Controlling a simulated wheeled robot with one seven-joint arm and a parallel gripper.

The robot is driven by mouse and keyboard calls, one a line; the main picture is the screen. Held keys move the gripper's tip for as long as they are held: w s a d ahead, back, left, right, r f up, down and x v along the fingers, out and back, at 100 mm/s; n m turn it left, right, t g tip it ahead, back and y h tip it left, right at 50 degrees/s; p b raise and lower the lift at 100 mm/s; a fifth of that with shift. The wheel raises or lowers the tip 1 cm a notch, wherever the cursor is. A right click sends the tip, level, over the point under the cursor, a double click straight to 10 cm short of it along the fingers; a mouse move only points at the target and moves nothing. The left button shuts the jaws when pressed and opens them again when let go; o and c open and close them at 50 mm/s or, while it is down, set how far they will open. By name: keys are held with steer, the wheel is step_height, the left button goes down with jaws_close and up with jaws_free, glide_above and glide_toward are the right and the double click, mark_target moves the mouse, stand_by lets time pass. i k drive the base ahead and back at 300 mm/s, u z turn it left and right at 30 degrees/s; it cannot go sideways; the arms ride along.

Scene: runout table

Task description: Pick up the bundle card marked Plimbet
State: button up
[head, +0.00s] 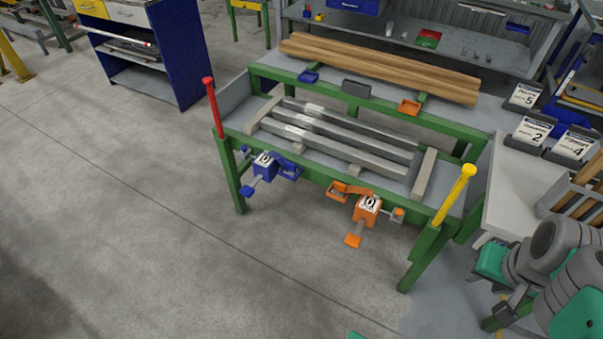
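Three cards in dark holders stand at the right. One card (525,95) shows a 5, another (532,131) shows a 2, and the third (574,145) shows a 4. Each has a word above its number, too small to read surely, so I cannot tell which says Plimbet. My arm is folded at the lower right, below the cards and apart from them. What seems to be my gripper (507,309) is a small dark shape there; its fingers cannot be made out.
A pale worktop (505,190) lies below the cards, with a grey rack (558,203) of wooden pieces at its right. The green runout table (322,177) holds grey bars, with wooden beams (375,68) behind. A yellow-topped post (455,192) rises at its near corner. The floor at left is clear.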

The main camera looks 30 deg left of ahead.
mark_target(577, 141)
steer(key=z, duration=2.3)
steer(key=i, duration=2.25)
